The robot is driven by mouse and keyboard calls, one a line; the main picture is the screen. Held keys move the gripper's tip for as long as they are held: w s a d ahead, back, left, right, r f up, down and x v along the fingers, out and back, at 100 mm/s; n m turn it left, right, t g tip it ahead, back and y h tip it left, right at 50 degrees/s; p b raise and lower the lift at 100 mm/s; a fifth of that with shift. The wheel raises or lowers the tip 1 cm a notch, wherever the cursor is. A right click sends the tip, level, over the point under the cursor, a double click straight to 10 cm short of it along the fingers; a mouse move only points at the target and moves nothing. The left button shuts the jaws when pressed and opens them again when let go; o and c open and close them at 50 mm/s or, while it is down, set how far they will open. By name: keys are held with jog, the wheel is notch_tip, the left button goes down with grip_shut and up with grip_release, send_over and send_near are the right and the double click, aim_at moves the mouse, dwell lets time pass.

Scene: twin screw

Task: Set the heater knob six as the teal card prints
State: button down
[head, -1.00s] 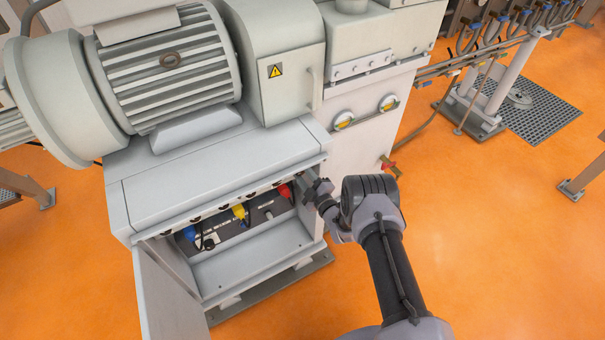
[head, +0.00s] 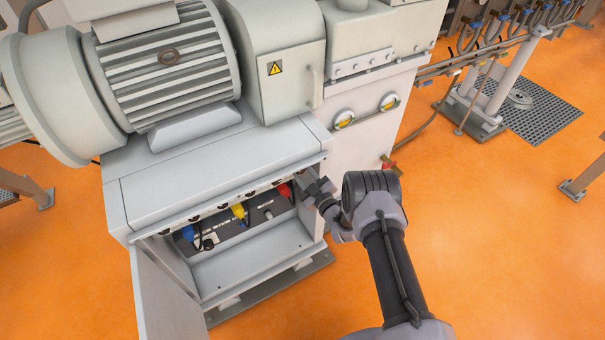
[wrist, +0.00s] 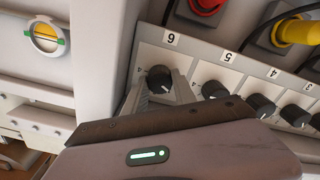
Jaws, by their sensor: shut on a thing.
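Heater knob six (wrist: 159,77) is a dark round knob under the label "6" on a pale panel strip in the wrist view. It has a light pointer mark near its top. My gripper (wrist: 160,88) has one finger on each side of this knob and is shut on it. In the head view my gripper (head: 312,187) reaches the right end of the open cabinet, and the knob is hidden there. No teal card can be made out in either view.
More knobs continue rightward in the wrist view, with knob five (wrist: 214,90) nearest. A red plug (wrist: 206,5) and a yellow plug (wrist: 298,30) sit beyond the strip. The cabinet door (head: 165,295) hangs open at the left.

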jog(key=m+b, duration=0.1)
jog(key=m, duration=0.5)
jog(key=shift+f+b, duration=0.1)
jog(key=shift+b, duration=0.25)
jog(key=m+b, duration=0.1)
jog(key=m, duration=0.5)
jog(key=shift+b, duration=0.3)
jog(key=shift+m, duration=0.3)
jog(key=c, duration=1)
grip_release()
jog(key=shift+d, duration=0.1)
jog(key=p+v, duration=0.5)
jog(key=v, duration=1.2)
jog(key=shift+s+d, duration=0.15)
